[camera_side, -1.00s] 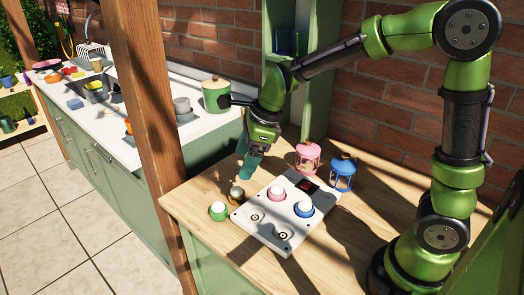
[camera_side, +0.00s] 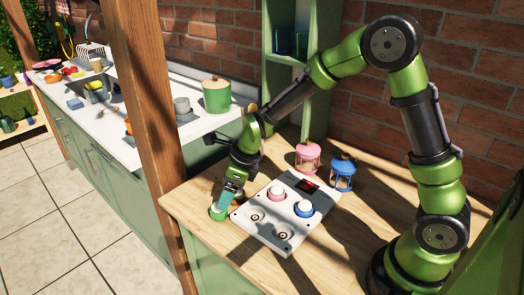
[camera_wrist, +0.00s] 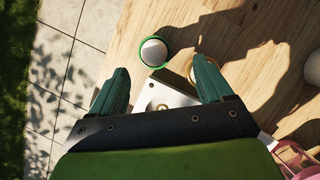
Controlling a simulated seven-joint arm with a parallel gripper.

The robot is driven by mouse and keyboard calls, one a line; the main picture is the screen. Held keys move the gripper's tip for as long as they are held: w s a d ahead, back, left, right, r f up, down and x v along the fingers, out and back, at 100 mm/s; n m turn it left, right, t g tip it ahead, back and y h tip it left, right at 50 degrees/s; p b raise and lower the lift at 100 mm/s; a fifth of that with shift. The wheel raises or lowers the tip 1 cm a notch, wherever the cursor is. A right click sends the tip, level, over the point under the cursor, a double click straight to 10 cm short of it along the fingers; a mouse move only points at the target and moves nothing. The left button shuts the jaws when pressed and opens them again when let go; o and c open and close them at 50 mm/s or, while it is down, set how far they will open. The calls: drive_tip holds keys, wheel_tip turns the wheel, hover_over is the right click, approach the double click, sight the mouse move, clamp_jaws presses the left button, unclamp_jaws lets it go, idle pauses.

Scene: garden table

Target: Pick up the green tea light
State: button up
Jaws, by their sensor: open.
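The green tea light (camera_side: 217,214), a white candle in a green cup, stands on the wooden table near its left front edge. In the wrist view, the green tea light (camera_wrist: 153,53) is upright just beyond the fingertips, roughly midway between them. My gripper (camera_side: 227,200) points down close above it in the side view and partly covers it. The wrist view shows the teal fingers of my gripper (camera_wrist: 161,76) spread apart with nothing held. I cannot tell whether a finger touches the cup.
A white board (camera_side: 262,237) right of my gripper carries a pink tea light (camera_side: 276,194) and a blue tea light (camera_side: 304,208). An orange-rimmed thing is mostly hidden by the right finger in the wrist view. A pink lantern (camera_side: 308,158) and a blue lantern (camera_side: 342,174) stand behind.

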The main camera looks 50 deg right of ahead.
sight(219, 212)
drive_tip(key=x, duration=0.5)
drive_tip(key=shift+a, duration=0.4)
drive_tip(key=shift+r, duration=0.1)
drive_tip(key=shift+c, duration=0.4)
drive_tip(key=c, duration=1)
drive_tip(key=shift+r, duration=0.15)
